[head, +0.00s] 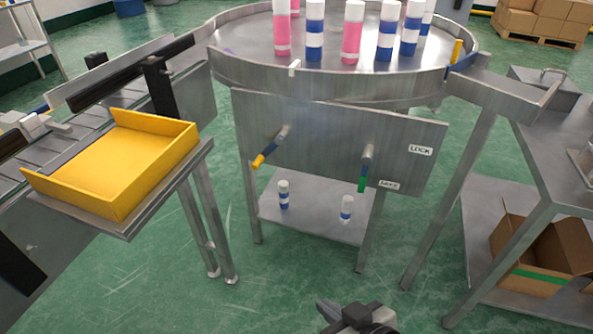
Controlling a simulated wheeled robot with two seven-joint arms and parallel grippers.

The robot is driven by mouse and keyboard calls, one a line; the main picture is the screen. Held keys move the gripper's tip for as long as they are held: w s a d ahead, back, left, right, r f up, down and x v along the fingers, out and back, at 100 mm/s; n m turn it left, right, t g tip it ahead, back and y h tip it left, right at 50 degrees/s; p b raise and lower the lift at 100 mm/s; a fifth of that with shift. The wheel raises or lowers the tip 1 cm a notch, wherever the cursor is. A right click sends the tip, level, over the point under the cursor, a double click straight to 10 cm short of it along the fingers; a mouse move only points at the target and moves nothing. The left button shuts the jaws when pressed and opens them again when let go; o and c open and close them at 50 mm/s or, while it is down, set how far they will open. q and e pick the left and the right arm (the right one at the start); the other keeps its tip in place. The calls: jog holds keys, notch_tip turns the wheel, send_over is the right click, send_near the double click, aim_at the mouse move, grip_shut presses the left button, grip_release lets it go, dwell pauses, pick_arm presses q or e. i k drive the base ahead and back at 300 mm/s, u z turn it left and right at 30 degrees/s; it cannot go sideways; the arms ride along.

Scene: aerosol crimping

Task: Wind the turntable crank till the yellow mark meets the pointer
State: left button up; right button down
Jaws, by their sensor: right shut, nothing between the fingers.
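The round steel turntable (340,82) carries several pink-and-white and blue-and-white cans on top. A yellow mark (457,50) shows at the right of its rim, with blue beside it. A small white pointer-like tab (294,68) stands at the front of the rim, well to the left of the yellow mark. On the front panel, a crank with a yellow grip (258,161) hangs down to the left. My right gripper (327,308) is shut and empty at the bottom edge, well below the panel and apart from it. My left gripper is out of view.
A green-gripped lever (363,174) hangs on the panel near a LOCK label (420,150) and a second, lower label. A yellow tray (115,165) stands left; a steel table (560,150) stands right. Two cans stand on the shelf below (310,222).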

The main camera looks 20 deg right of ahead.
aim_at(280, 139)
jog(key=z, duration=1.05)
jog(key=i, duration=0.7)
jog(key=u, duration=1.65)
